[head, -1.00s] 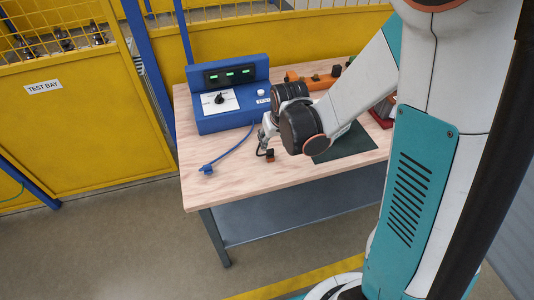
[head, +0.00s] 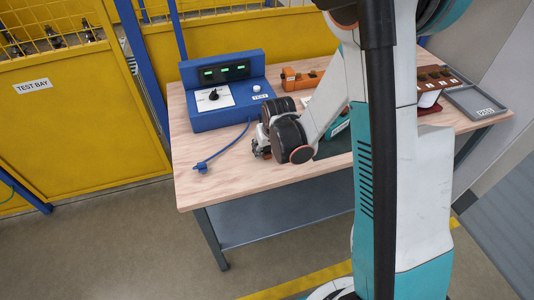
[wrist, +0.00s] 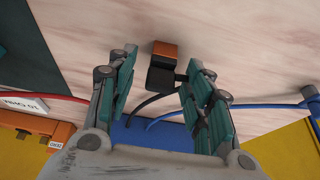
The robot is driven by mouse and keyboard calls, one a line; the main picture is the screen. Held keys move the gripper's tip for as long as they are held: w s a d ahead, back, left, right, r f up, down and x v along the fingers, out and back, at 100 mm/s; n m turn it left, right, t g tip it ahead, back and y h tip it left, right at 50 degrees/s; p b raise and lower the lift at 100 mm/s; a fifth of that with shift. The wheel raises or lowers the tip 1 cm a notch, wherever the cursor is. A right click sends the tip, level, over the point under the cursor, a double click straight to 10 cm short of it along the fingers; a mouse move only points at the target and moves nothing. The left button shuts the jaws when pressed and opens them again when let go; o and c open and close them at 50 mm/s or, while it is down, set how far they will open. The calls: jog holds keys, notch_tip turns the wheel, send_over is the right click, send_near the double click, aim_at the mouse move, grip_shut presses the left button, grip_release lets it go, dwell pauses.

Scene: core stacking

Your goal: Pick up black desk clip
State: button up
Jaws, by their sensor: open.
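The black desk clip (wrist: 161,76) lies on the wooden table, a small dark block with an orange end face and a black cable running from it. In the wrist view it sits between the fingertips of my gripper (wrist: 160,62), which are spread apart on both sides of it. I cannot tell whether either finger touches it. In the head view my gripper (head: 261,142) is low over the table front, and the arm and gripper mostly hide the clip.
A blue test box (head: 224,92) stands behind, with a blue cable (head: 226,147) running left of my gripper. An orange fixture (head: 302,78) is at the back. A brown rack (head: 437,78) and grey tray (head: 474,101) are at right. The table (head: 225,178) is clear in front.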

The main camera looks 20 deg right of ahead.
jog(key=shift+r, duration=0.1)
grip_shut()
